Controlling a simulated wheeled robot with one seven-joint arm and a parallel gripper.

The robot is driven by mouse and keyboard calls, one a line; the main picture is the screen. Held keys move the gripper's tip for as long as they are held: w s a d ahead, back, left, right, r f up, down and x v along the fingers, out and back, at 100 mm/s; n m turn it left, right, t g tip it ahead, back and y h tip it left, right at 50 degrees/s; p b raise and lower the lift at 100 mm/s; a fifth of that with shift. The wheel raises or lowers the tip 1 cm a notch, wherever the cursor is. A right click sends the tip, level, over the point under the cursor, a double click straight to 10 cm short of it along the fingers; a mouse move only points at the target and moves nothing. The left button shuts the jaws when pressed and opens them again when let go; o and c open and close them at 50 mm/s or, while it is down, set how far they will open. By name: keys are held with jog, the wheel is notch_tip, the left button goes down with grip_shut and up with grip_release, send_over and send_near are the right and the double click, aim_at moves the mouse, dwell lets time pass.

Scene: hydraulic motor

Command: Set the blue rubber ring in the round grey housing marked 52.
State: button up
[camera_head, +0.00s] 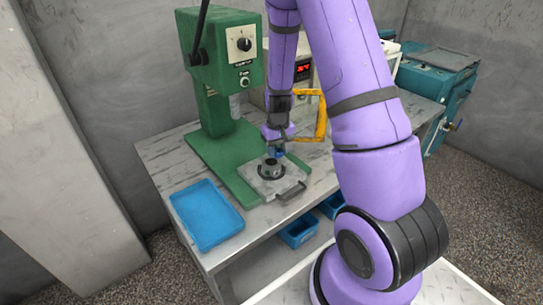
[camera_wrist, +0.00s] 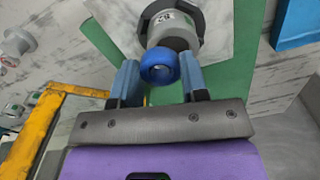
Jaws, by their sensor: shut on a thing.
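The blue rubber ring (camera_wrist: 160,68) is held between the two blue-grey fingers of my gripper (camera_wrist: 161,76) in the wrist view. The ring also shows as a small blue spot in the head view (camera_head: 279,154), just below my gripper (camera_head: 277,146). The round grey housing (camera_wrist: 172,32), with a number label on its face, lies just beyond the ring in the wrist view, which partly covers its near side. In the head view the housing (camera_head: 270,169) stands on a grey plate, with the ring close above it. I cannot tell whether they touch.
The grey plate with a handle (camera_head: 287,191) lies on the base of the green press (camera_head: 222,75). A blue tray (camera_head: 206,215) is at the table's front left. A yellow frame (camera_head: 322,118) stands close right of my gripper. Blue bins (camera_head: 298,233) sit below the tabletop.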

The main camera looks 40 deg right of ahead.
aim_at(271, 162)
jog(key=shift+w+a+f, duration=0.1)
jog(key=shift+w+a, duration=0.15)
jog(key=shift+w, duration=0.3)
jog(key=shift+w+a+f, duration=0.1)
jog(key=shift+w+a, duration=0.15)
jog(key=shift+w, duration=0.3)
jog(key=shift+f, duration=1.65)
jog(key=o, duration=0.9)
